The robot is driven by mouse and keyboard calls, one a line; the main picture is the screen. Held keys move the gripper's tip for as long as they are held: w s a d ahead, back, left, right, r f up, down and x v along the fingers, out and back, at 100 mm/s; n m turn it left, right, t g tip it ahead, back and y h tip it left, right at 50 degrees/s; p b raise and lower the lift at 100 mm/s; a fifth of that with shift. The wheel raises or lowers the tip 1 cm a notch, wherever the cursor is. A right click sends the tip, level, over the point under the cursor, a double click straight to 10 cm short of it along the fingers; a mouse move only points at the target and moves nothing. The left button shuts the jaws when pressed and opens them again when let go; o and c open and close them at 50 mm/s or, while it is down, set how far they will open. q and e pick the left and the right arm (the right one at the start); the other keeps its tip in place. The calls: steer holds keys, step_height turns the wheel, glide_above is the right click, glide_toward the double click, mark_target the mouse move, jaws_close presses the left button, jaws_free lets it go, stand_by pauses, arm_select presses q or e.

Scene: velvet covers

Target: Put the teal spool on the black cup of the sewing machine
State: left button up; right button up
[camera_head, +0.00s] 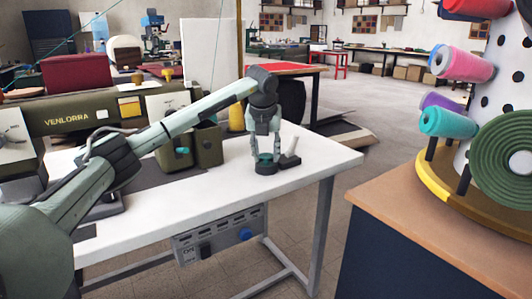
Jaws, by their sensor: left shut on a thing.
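My left arm reaches in from the left over the white table. My left gripper (264,146) points down near the table's right corner and is shut on a small teal thing (265,158), apparently a teal spool mostly hidden between the fingers. Right below it is a round black cup (265,169) on the table; I cannot tell whether the teal thing touches it. Another teal spool (450,123) lies on its side on the rack at the right. The olive sewing machine (95,113) marked VENLORRA stands at the left. My right gripper is not in view.
A small dark pedal-like piece (290,160) stands right of the cup. The right rack holds pink (465,65) and purple spools and a green coil (508,158).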

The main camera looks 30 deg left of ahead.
arm_select(q)
steer(key=o, duration=0.8)
steer(key=shift+f, duration=0.1)
steer(key=v, duration=1.2)
steer(key=shift+s, duration=0.1)
